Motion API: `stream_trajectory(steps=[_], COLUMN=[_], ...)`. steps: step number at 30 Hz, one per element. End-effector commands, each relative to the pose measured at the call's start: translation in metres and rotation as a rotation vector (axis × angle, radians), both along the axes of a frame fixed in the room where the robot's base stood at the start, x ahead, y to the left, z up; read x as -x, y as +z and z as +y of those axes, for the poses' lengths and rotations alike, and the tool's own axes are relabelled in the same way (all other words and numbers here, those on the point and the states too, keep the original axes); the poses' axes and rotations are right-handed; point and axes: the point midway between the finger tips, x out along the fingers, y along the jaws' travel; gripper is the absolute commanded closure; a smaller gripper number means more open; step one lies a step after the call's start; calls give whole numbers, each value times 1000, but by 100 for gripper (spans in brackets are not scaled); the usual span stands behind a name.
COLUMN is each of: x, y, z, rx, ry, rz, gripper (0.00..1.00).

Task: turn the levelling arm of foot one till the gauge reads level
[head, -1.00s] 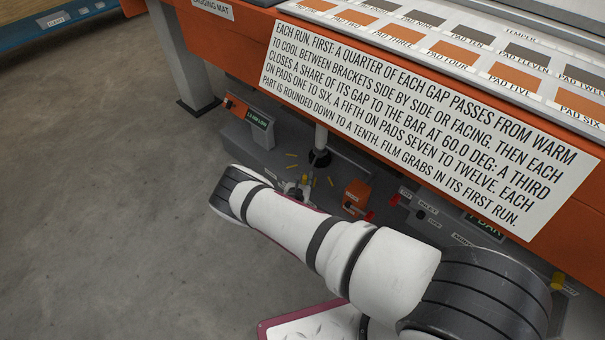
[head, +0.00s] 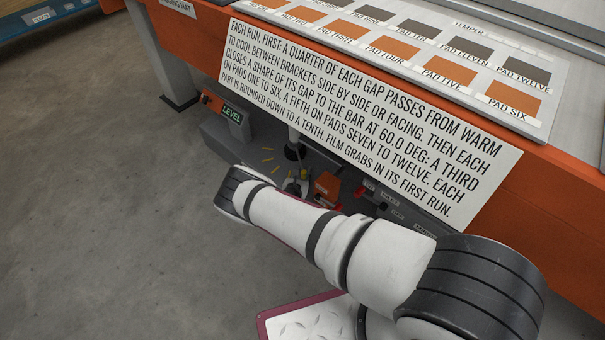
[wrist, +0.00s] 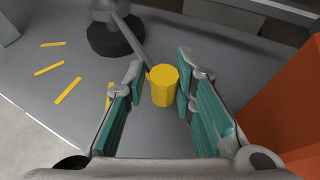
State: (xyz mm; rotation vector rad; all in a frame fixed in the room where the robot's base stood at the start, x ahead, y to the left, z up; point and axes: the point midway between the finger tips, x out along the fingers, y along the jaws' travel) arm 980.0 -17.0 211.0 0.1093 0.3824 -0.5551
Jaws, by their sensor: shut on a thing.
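The levelling arm (wrist: 138,46) is a thin grey rod running from the foot to a yellow knob (wrist: 163,88). In the head view the knob (head: 303,173) shows small beyond my wrist, and my arm hides most of the gripper.
Several yellow marks (wrist: 68,90) fan out on the base left of the knob. An orange box (head: 326,186) stands close to the gripper's right; it shows in the wrist view too (wrist: 285,110). The table with its text sign (head: 370,110) overhangs. Open floor (head: 100,220) lies left.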

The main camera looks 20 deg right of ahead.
Motion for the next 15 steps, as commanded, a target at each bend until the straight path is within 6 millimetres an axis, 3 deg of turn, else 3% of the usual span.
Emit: stream_trajectory(steps=[11,12,14,15], x=[0,-1,-1,-1], y=[0,0,0,0], z=[-4,-4,-4,-4], rx=[-2,-2,-2,-2], ry=[-9,-9,-7,-7], rz=[-2,-2,-1,-1], gripper=[100,73,60,60])
